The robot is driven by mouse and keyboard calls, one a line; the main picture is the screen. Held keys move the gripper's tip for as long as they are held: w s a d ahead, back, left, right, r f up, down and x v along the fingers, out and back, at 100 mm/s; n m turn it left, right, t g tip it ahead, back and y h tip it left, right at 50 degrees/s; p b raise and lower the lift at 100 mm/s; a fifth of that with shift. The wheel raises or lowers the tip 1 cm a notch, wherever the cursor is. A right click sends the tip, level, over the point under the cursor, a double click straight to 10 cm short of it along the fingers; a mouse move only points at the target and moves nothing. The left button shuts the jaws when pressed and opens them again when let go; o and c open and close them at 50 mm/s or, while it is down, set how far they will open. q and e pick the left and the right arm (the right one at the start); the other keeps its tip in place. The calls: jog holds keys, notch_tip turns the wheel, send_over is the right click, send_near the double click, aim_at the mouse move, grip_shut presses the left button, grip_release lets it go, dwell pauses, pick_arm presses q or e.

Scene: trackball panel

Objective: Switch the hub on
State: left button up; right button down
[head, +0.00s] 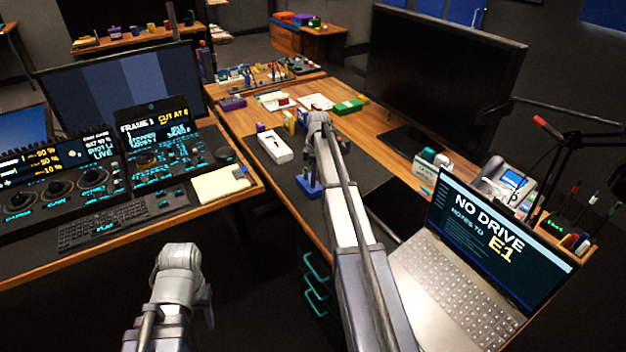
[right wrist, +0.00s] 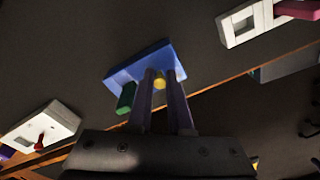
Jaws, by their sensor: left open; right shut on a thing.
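My right gripper (right wrist: 160,80) reaches down at the desk's left side. In the right wrist view, its fingers stand on either side of a small yellow knob (right wrist: 159,83) on a blue block (right wrist: 137,63), and it is shut on the knob. The block also shows in the head view (head: 308,188), partly behind my arm. A green piece (right wrist: 126,98) sits beside the fingers. A white box with a red lever (right wrist: 42,128) lies to the left. I cannot tell which of these is the hub. My left gripper (head: 207,310) hangs open and empty, mostly hidden by its arm.
A white device (head: 274,147) lies on the dark mat. A laptop (head: 455,270) stands open at the right, near a large dark monitor (head: 440,80). A control console (head: 150,150) and keyboard (head: 125,220) fill the left desk. Free floor lies between the desks.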

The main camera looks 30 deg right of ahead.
jog(key=shift+d+y, duration=0.1)
jog(key=shift+y, duration=0.2)
jog(key=c, duration=0.9)
grip_release()
jog(key=shift+c, duration=0.2)
notch_tip(320, 180, up, 8)
jog(key=d+p, duration=0.1)
jog(key=p, duration=0.6)
jog(key=shift+p, duration=0.4)
jog(key=shift+f, duration=0.15)
jog(key=shift+a, duration=0.1)
